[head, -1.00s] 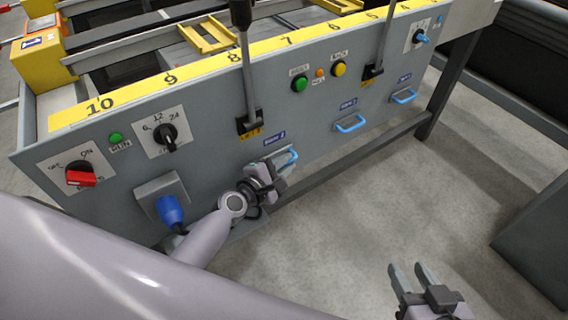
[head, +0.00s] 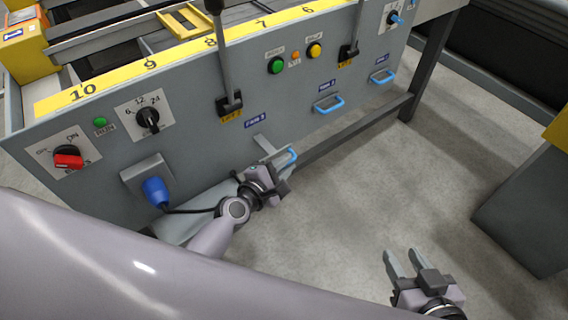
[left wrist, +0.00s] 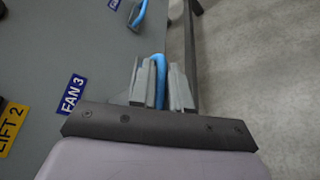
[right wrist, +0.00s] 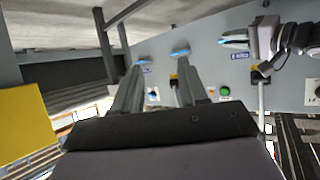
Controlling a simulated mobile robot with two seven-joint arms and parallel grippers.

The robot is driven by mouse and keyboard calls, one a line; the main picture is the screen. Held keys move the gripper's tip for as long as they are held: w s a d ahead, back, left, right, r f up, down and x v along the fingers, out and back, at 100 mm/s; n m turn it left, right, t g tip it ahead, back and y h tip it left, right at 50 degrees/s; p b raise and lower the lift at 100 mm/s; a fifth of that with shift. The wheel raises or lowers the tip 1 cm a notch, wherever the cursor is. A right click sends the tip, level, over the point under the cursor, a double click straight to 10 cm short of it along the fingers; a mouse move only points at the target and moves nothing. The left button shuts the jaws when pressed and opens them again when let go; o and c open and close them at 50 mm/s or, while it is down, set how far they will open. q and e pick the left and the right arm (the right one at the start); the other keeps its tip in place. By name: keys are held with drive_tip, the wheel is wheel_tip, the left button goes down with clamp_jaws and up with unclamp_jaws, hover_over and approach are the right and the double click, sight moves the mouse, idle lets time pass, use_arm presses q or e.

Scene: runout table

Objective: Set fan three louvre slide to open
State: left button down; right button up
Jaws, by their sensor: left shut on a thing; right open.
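The fan three louvre slide is the grey strip (head: 263,144) with a blue handle (head: 293,155), low on the grey panel under the blue FAN 3 label (head: 255,120). The strip stands out from the panel face. My left gripper (head: 284,166) is shut on the blue handle. In the left wrist view the handle (left wrist: 160,80) lies between both fingers, beside the FAN 3 label (left wrist: 71,94). My right gripper (head: 404,266) is open and empty over the floor, away from the panel.
Two similar blue handles, fan two (head: 329,105) and fan one (head: 383,77), sit further right, close to the panel. A lift lever (head: 228,70) rises above the FAN 3 label. A blue plug (head: 156,192) with a cable is at left. The floor (head: 370,190) is clear.

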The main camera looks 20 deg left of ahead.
use_arm(q)
drive_tip(key=shift+a, duration=0.1)
use_arm(e)
drive_tip(key=shift+r, duration=0.1)
use_arm(q)
drive_tip(key=c, duration=1.4)
unclamp_jaws()
drive_tip(key=shift+c, duration=0.2)
drive_tip(key=shift+s+a, duration=0.1)
drive_tip(key=shift+s, duration=0.15)
drive_tip(key=p+v, duration=0.1)
drive_tip(key=v, duration=0.5)
drive_tip(key=shift+s, duration=0.25)
use_arm(e)
drive_tip(key=shift+s+d+f+h, duration=0.2)
drive_tip(key=shift+d+f+h, duration=0.15)
drive_tip(key=shift+d, duration=0.15)
use_arm(q)
drive_tip(key=shift+a, duration=0.1)
